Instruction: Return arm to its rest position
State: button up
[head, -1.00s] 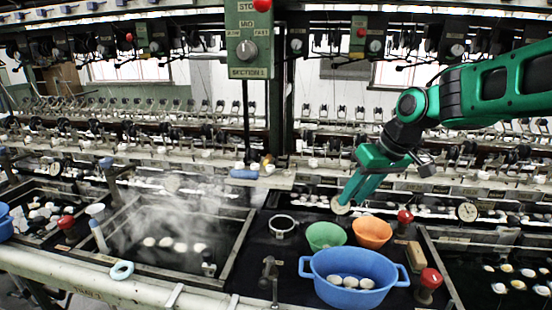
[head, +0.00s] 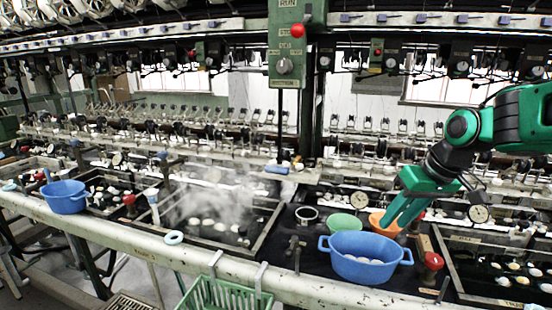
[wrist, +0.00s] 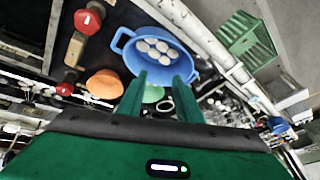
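My green arm reaches in from the right in the head view. My gripper (head: 390,222) points down and left, in front of the orange bowl (head: 377,221) in that view. In the wrist view, the two fingers of my gripper (wrist: 160,78) stand apart with nothing held between them. The blue basin (head: 365,252) lies just beyond the fingertips in the wrist view (wrist: 198,72), with several pale cocoons (wrist: 155,48) in it. I cannot tell how high the fingers are above the bench.
A green bowl (head: 344,223), a ring (head: 306,214) and a red-knobbed tool (head: 432,261) surround the basin. A steaming tank (head: 262,240) is at left, another tank (head: 470,290) at right. A green crate (head: 225,294) stands in front. A second blue basin (head: 66,197) is far left.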

jog(key=s+d+f+m+g+h, duration=0.1)
jog(key=s+d+f+m, duration=0.1)
jog(key=s, duration=0.6)
jog(key=s+d+f+m+g, duration=0.1)
jog(key=s+d+f+m, duration=0.2)
jog(key=s+d, duration=0.3)
jog(key=s+d+f+m+g+h, duration=0.1)
jog(key=s+d+f+m+g, duration=0.1)
jog(key=s, duration=1)
jog(key=d+f+m, duration=0.1)
jog(key=d, duration=0.1)
jog(key=shift+d+m+h, duration=0.3)
jog(key=shift+d+m, duration=0.05)
jog(key=shift+m, duration=0.05)
jog(key=shift+w, duration=0.1)
jog(key=shift+w+f, duration=0.3)
jog(key=shift+w, duration=0.35)
